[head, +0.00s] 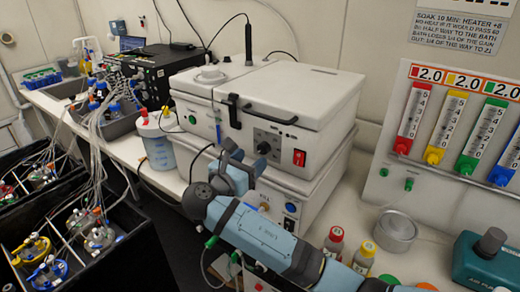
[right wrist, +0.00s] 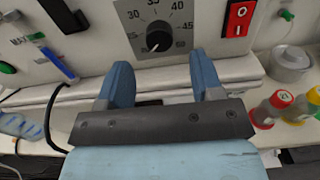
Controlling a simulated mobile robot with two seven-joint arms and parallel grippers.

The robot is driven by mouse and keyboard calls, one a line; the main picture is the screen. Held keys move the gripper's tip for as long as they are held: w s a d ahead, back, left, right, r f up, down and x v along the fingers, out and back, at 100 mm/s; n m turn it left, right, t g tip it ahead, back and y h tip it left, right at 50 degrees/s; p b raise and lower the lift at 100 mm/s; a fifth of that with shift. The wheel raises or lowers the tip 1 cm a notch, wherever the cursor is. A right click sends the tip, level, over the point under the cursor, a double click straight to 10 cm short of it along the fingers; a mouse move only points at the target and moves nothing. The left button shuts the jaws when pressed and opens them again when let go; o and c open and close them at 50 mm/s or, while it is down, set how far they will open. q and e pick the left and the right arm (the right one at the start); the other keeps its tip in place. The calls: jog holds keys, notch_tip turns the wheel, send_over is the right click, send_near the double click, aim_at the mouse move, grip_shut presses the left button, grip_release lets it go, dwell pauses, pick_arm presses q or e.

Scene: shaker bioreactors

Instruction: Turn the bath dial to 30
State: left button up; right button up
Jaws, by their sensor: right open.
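The bath dial (head: 264,147) is a dark knob on a dark scale plate on the front of the white water bath (head: 290,98). In the right wrist view the dial (right wrist: 158,36) is near the top middle, with 30, 40 and 45 legible around it. Its white pointer mark points down and to the left, away from the 30 at upper left. My right gripper (head: 238,166) is in front of the bath, below and left of the dial. Its two blue fingers (right wrist: 162,78) are apart and empty, short of the dial. My left gripper is not in view.
A red rocker switch (right wrist: 238,18) is right of the dial; a blue-handled valve (right wrist: 57,62) is left. Capped bottles (head: 333,243) and a round metal tin (head: 396,230) stand on the bench at right. A bucket of blue liquid (head: 158,145) stands left of the bath.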

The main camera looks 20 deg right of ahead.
aim_at(261, 151)
jog(key=x, duration=0.5)
jog(key=c, duration=0.9)
